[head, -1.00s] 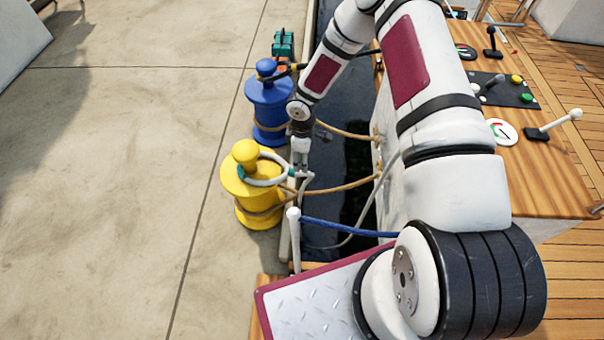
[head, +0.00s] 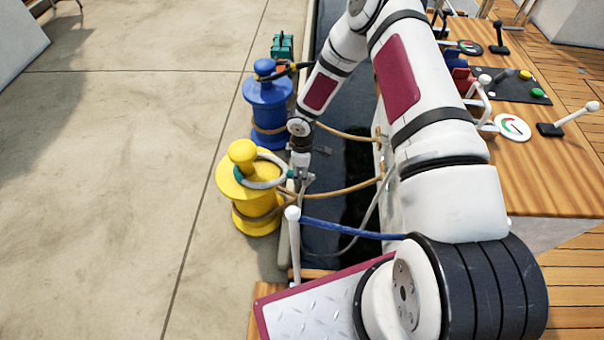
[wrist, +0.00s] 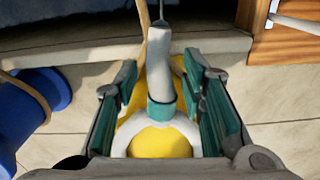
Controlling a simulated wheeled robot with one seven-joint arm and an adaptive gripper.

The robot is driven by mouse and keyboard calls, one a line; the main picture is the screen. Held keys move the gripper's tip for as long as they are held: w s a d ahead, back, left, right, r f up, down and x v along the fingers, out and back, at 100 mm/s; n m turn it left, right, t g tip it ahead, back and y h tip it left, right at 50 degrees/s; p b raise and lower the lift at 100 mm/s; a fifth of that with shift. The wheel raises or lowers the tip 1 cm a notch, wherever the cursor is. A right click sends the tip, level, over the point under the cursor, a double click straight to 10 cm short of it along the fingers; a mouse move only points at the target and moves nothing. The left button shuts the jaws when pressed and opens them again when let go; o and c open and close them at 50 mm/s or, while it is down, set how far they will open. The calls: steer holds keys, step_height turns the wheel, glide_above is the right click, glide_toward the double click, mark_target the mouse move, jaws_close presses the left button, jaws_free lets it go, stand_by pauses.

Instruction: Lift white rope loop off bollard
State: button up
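The white rope loop (head: 262,184) rests around the neck of the yellow bollard (head: 256,214), below its knob. In the wrist view the loop (wrist: 181,128) encircles the yellow knob (wrist: 160,143), and its white shank (wrist: 159,62) with a teal band runs away from it. My gripper (head: 296,177) is at the right side of the loop in the head view. In the wrist view my gripper (wrist: 163,88) is open, its teal-padded fingers on either side of the shank with gaps showing. The fingertips are small and partly hidden in the head view.
A tan rope (head: 335,188) runs from the yellow bollard to the boat. A blue bollard (head: 268,105) stands behind, with a dark tool on it. A white post (head: 294,240) with a blue rope (head: 350,228) stands in front. Clear dock lies left.

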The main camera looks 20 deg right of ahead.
mark_target(290, 171)
jaws_close()
steer(key=shift+r, duration=0.1)
steer(key=shift+r+p, duration=0.35)
steer(key=shift+r, duration=0.15)
steer(key=shift+w+a, duration=0.15)
steer(key=shift+a, duration=0.05)
stand_by(0.4)
steer(key=shift+w+a+b, duration=0.2)
steer(key=shift+w+a, duration=0.15)
steer(key=shift+a, duration=0.4)
steer(key=shift+w+a+b, duration=0.2)
steer(key=shift+w+a, duration=0.15)
steer(key=shift+a, duration=0.4)
